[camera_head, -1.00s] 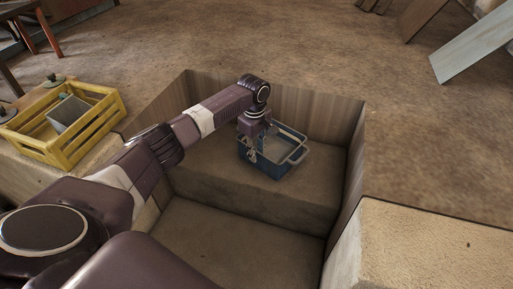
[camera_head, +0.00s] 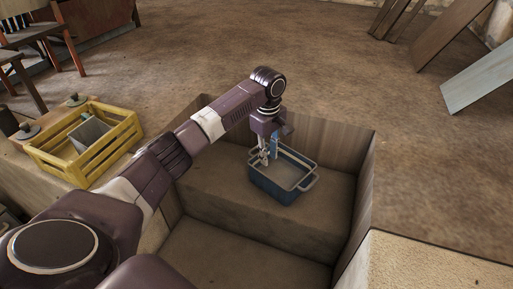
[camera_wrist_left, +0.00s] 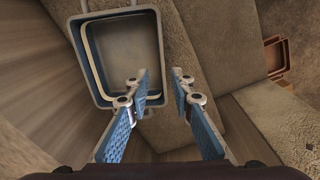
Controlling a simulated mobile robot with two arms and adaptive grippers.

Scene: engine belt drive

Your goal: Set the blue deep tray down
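The blue deep tray (camera_head: 270,186) appears to rest upright on the wooden-walled pit's raised step. It has a pale inside and a handle at its right end. It also shows in the left wrist view (camera_wrist_left: 98,60), at the upper left. My left gripper (camera_head: 268,158) points down at the tray's left, far side. In the left wrist view, my left gripper (camera_wrist_left: 159,78) has its fingers apart, one over the tray's inside and the other beyond its wall. I see nothing pinched between them. My right gripper is in neither view.
The pit step (camera_head: 230,205) has bare room around the tray, with pit walls (camera_head: 338,145) behind and at the right. A yellow slatted crate (camera_head: 115,160) holding a grey item stands on the left block. A pale block (camera_head: 430,265) is at the lower right. Boards (camera_head: 480,80) lean at the upper right.

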